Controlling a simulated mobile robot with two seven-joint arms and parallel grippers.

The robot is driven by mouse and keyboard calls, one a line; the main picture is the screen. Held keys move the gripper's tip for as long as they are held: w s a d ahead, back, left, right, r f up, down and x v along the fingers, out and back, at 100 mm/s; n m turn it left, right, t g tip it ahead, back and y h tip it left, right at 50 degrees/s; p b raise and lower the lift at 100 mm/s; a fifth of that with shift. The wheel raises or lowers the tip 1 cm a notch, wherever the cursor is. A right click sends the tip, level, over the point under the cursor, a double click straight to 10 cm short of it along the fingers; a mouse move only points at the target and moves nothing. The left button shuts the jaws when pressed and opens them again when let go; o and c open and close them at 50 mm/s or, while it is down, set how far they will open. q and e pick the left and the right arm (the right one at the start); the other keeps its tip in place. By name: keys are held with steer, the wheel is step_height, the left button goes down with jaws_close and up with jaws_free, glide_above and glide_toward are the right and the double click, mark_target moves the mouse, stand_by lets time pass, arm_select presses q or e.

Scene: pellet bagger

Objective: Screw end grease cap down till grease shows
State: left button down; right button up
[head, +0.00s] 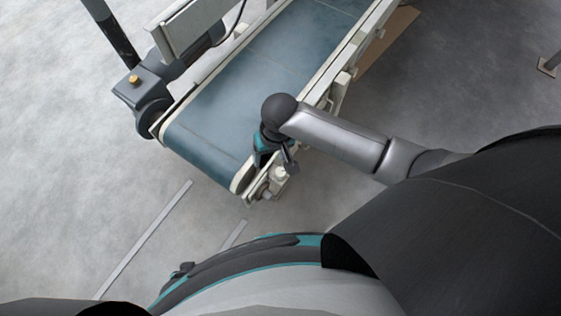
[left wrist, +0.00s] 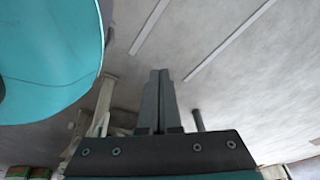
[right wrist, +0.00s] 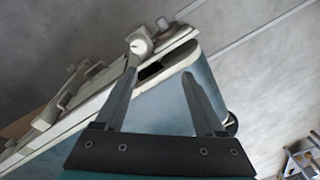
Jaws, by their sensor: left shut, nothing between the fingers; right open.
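The blue-belted conveyor's near end has a cream bearing fitting (head: 280,173) on its right side, small in the head view. In the right wrist view a round cream cap-like piece (right wrist: 139,46) shows there, with a small grey cylinder (right wrist: 161,23) beyond it. I cannot tell for certain which is the grease cap, and no grease can be made out. My right gripper (right wrist: 160,74) is open and empty over the conveyor end; the round piece lies just beyond its left fingertip. My left gripper (left wrist: 160,73) is shut and empty, away from the fitting; it is outside the head view.
The conveyor belt (head: 240,90) runs away to the upper right between cream side rails. A dark motor unit with a brass-coloured cap (head: 134,79) stands on its left side. Pale strips (head: 150,235) lie on the grey floor. The floor left of the conveyor is clear.

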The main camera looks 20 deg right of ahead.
steer(key=d+r+h, duration=0.1)
steer(key=d+r, duration=0.1)
steer(key=d, duration=0.1)
steer(key=b, duration=0.3)
glide_toward(281, 171)
steer(key=shift+w+a+f+m+g+b, duration=0.15)
steer(key=shift+f+g+b, duration=0.1)
steer(key=shift+f, duration=0.2)
steer(key=shift+w+a+f+m+g+b, duration=0.15)
steer(key=shift+w+f+b, duration=0.1)
steer(key=shift+f, duration=0.25)
steer(key=shift+d+f+b, duration=0.1)
steer(key=shift+f+b, duration=0.45)
steer(key=shift+f, duration=0.3)
step_height(281, 171, down, 4)
steer(key=b, duration=0.3)
steer(key=shift+f, duration=0.2)
arm_select(q)
steer(key=w+d+r, duration=0.3)
steer(key=w+r, duration=0.1)
steer(key=r, duration=0.2)
steer(key=w+d+r, duration=0.3)
steer(key=w+r, duration=0.2)
steer(key=r, duration=0.2)
steer(key=shift+r+b, duration=0.15)
steer(key=shift+b, duration=0.15)
arm_select(e)
steer(key=shift+f, duration=0.55)
steer(key=shift+c, duration=0.4)
